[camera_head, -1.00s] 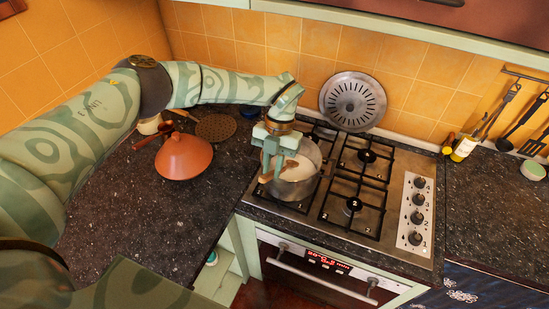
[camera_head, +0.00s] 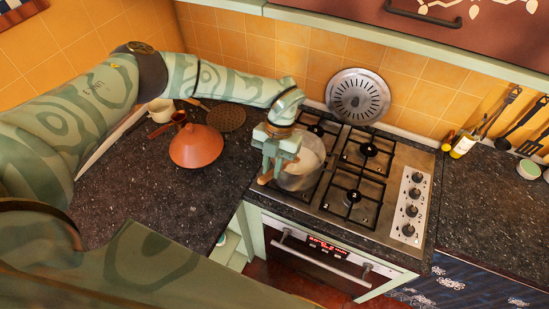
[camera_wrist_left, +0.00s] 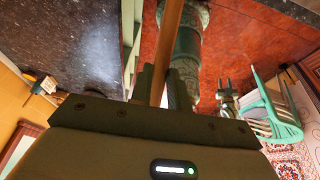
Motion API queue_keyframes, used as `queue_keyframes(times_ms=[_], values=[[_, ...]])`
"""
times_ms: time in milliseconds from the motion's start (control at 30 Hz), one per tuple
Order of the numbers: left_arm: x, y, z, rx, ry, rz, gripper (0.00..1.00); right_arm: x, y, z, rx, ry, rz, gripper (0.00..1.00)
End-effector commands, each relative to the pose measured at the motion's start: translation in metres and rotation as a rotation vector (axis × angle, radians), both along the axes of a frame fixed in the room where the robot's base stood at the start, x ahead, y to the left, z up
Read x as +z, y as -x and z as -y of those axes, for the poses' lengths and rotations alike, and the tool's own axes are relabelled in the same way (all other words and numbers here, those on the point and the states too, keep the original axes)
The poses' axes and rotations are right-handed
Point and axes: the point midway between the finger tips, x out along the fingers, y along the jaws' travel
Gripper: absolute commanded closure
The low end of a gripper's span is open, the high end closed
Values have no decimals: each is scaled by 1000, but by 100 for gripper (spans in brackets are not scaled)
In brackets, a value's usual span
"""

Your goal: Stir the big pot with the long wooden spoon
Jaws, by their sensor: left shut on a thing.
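The big metal pot (camera_head: 312,149) stands on the left burners of the hob, with pale contents inside. My left gripper (camera_head: 272,168) is at the pot's left side, pointing down, and partly covers it. It is shut on the long wooden spoon (camera_head: 264,179), of which only a short brown piece shows in the head view. In the left wrist view the spoon's handle (camera_wrist_left: 172,45) runs between the fingers (camera_wrist_left: 165,88). The spoon's lower end is hidden, so I cannot tell how deep it sits.
A terracotta tagine (camera_head: 196,146) stands on the dark counter left of the pot. A round metal lid (camera_head: 358,95) leans on the tiled wall behind the hob (camera_head: 393,192). A bottle (camera_head: 463,146) stands right of the hob. The right burners are empty.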

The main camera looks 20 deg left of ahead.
Motion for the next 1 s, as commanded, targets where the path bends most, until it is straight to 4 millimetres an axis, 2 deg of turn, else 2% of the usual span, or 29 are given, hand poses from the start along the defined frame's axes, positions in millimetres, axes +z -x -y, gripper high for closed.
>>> queue_keyframes(times_ms=[300, 1000], values=[[19, 20, -1, -1, 1, 0, 100, 15, 0, 0, 0, 0, 1, 64], [56, 65, -2, -2, 2, 0, 100, 13, 0, 0, 0, 0, 1, 64]])
